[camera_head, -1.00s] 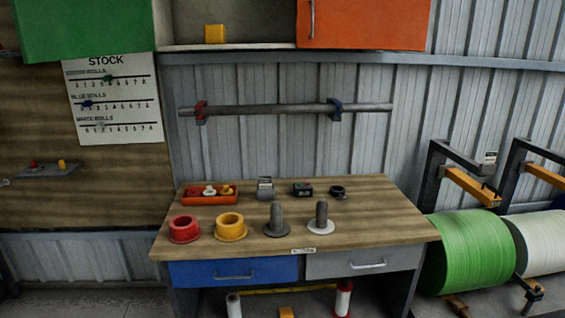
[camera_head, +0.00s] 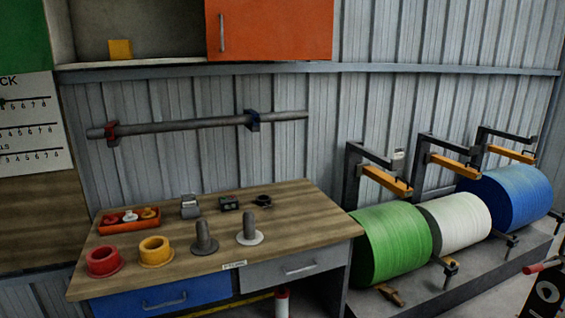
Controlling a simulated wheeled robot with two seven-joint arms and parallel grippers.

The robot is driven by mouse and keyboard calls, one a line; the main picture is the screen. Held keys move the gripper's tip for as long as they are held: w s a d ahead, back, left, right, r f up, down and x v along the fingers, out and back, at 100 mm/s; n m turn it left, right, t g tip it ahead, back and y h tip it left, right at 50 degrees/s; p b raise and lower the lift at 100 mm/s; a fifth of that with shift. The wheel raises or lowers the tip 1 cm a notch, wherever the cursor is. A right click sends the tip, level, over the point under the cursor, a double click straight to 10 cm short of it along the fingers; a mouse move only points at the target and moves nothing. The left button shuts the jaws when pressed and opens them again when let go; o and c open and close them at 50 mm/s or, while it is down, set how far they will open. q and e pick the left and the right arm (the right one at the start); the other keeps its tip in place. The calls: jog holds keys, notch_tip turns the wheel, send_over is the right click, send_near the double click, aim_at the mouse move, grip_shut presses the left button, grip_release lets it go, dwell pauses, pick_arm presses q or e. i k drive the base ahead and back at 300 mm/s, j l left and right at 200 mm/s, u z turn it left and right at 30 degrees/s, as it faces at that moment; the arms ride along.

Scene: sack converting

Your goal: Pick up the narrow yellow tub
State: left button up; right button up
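A round yellow tub (camera_head: 155,251) with a wide flange at its base stands upright on the workbench (camera_head: 290,215), near the front left. It is open at the top. A similar red tub (camera_head: 103,261) stands just to its left, close beside it. A grey upright post on a round base (camera_head: 204,239) stands to its right, apart from it. Neither of my grippers is in view.
Another post (camera_head: 249,229) stands further right. An orange tray (camera_head: 128,220) with small parts and several small devices lie behind. Green (camera_head: 390,242), white (camera_head: 456,221) and blue (camera_head: 506,196) rolls stand right of the bench. A yellow block (camera_head: 120,49) sits on the shelf.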

aim_at(119, 51)
jog(key=i+j, duration=0.15)
jog(key=j, duration=0.45)
jog(key=i+j+z, duration=0.1)
jog(key=j, duration=0.45)
jog(key=i+j, duration=0.15)
jog(key=j, duration=0.45)
jog(key=i+j, duration=0.15)
jog(key=j, duration=0.45)
jog(key=i+j+z, duration=0.1)
jog(key=j, duration=0.5)
jog(key=i+j, duration=0.15)
jog(key=j, duration=0.4)
jog(key=i+j+z, duration=0.1)
jog(key=j, duration=0.5)
